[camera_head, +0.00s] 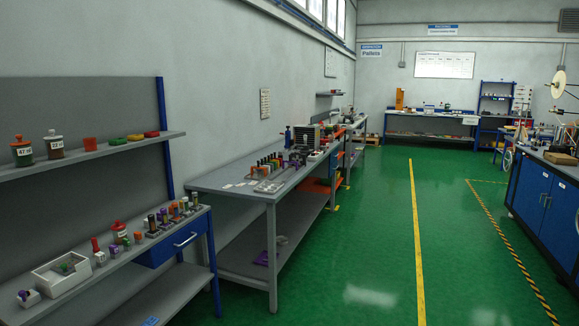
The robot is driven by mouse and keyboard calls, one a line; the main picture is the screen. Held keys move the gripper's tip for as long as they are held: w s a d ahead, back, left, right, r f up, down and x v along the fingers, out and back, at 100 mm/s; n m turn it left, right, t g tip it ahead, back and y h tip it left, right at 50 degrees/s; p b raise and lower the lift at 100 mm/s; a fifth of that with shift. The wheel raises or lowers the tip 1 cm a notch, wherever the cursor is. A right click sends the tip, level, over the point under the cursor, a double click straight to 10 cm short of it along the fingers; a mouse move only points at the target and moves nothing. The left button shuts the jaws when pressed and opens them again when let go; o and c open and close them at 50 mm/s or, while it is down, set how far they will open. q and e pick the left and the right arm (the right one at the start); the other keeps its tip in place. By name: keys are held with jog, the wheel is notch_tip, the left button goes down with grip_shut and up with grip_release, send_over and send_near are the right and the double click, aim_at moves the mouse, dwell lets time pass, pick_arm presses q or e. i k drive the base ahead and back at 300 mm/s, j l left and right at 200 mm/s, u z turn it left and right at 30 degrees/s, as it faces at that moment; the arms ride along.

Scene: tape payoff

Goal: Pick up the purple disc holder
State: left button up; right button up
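A purple object (264,258) lies on the lower shelf of the middle grey workbench, near its front leg; it is small and dark, and I cannot tell for sure that it is the disc holder. A small white block with a purple top (27,297) stands at the near left end of the left workbench. Neither of my grippers shows in the head view, so I cannot see whether they hold anything.
The middle workbench (235,181) carries several small parts. The left workbench (95,268) holds a white tray (48,284) and several coloured pieces. Blue cabinets (538,198) stand at right. The green floor (370,250) between is clear.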

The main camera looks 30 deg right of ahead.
aim_at(291, 162)
jog(key=i+l+z, duration=0.65)
jog(key=i, duration=0.2)
jog(key=i+l+z, duration=0.15)
jog(key=i+z, duration=0.15)
jog(key=i, duration=0.15)
jog(key=i+z, duration=0.35)
jog(key=i+u, duration=0.1)
jog(key=i, duration=0.5)
jog(key=i+l+u, duration=0.1)
jog(key=i, duration=0.5)
jog(key=i+l+u, duration=0.1)
jog(key=i+l, duration=0.15)
jog(key=i, duration=0.35)
